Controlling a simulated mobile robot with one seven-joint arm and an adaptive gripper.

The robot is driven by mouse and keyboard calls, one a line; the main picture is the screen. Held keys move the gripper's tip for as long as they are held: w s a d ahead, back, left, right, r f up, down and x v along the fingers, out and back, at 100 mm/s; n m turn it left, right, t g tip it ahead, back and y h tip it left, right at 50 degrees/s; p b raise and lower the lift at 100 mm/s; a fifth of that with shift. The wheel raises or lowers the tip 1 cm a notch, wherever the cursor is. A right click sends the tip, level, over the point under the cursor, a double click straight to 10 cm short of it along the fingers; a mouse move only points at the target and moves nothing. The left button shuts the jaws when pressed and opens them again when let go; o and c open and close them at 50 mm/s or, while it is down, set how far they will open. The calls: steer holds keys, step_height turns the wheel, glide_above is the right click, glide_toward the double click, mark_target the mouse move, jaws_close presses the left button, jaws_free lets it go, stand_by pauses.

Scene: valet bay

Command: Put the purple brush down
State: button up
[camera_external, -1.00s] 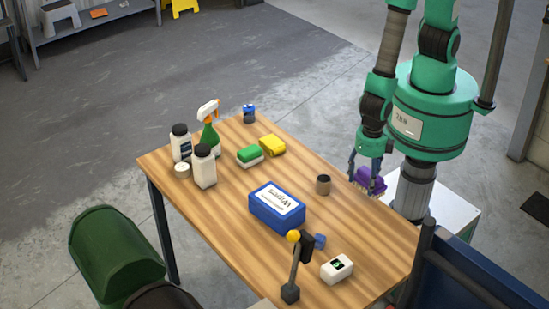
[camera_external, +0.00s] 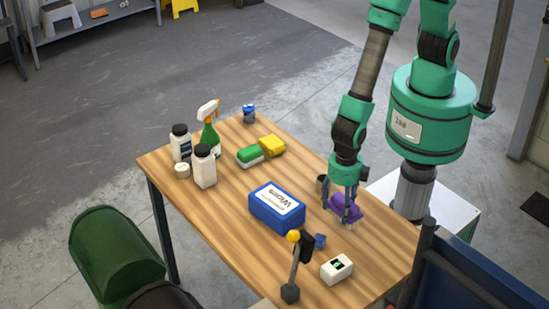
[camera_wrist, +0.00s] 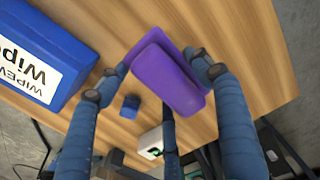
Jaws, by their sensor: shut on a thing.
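The purple brush (camera_external: 344,208) is between the fingers of my gripper (camera_external: 343,200), over the right part of the wooden table (camera_external: 215,245). My gripper is shut on it. Its bristles point down toward the tabletop; I cannot tell whether they touch it. In the wrist view the purple brush (camera_wrist: 168,75) lies between the blue fingers of my gripper (camera_wrist: 150,80), with bare table wood around it.
A blue wipes box (camera_external: 277,207) stands left of the brush.

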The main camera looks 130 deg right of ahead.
mark_target(341, 209)
steer(key=shift+f, duration=0.1)
steer(key=shift+f+b, duration=0.35)
steer(key=shift+f, duration=1.3)
steer(key=shift+f, duration=0.2)
steer(key=o, duration=1.2)
steer(key=shift+r, duration=0.15)
step_height(341, 209, up, 12)
steer(key=shift+r+p, duration=0.1)
steer(key=shift+p, duration=0.9)
